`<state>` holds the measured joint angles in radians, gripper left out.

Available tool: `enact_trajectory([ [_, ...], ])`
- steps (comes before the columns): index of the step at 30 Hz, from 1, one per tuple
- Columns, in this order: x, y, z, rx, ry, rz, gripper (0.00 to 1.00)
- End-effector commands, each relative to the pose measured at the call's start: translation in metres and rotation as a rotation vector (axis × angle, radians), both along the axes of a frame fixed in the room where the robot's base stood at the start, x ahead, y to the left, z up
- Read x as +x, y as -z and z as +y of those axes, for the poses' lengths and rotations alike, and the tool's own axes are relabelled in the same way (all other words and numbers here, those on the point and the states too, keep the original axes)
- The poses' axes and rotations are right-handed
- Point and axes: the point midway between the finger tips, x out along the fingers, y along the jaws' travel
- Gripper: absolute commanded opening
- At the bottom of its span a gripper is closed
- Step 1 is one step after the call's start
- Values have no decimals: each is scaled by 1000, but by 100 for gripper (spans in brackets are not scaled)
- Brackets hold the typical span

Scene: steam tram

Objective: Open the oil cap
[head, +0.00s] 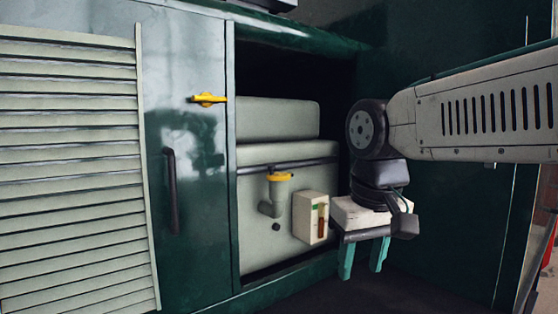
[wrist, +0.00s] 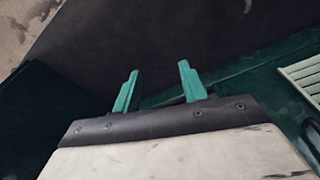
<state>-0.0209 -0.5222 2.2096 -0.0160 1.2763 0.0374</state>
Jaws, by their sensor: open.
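The oil cap (head: 279,177) is yellow and sits on top of a grey filler neck (head: 271,205) on the front of the grey engine block, inside the open compartment. It appears seated on the neck. My gripper (head: 361,274) hangs to the right of the cap and lower, outside the compartment opening, with its two teal fingers pointing down. The fingers are apart with nothing between them. The wrist view shows the same open fingers (wrist: 158,80) over a dark surface; the cap is not in that view.
A cream box (head: 311,217) with a sight gauge is mounted right of the filler neck. A green door with a yellow latch (head: 207,99) and dark handle (head: 171,190) is at left, beside a louvred panel (head: 70,170). The compartment's lower sill (head: 290,283) is green.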

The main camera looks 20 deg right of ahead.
Motion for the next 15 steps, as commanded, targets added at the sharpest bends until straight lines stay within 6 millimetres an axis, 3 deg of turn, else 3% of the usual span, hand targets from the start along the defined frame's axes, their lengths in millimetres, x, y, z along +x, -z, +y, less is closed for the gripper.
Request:
enact_trajectory([
  [1, 31, -23, 2, -2, 2, -13, 42],
  [6, 123, -86, 8, -6, 17, -65, 42],
  [12, 228, -140, 17, -5, 36, -127, 42],
  [15, 273, -156, 23, -5, 45, -155, 42],
])
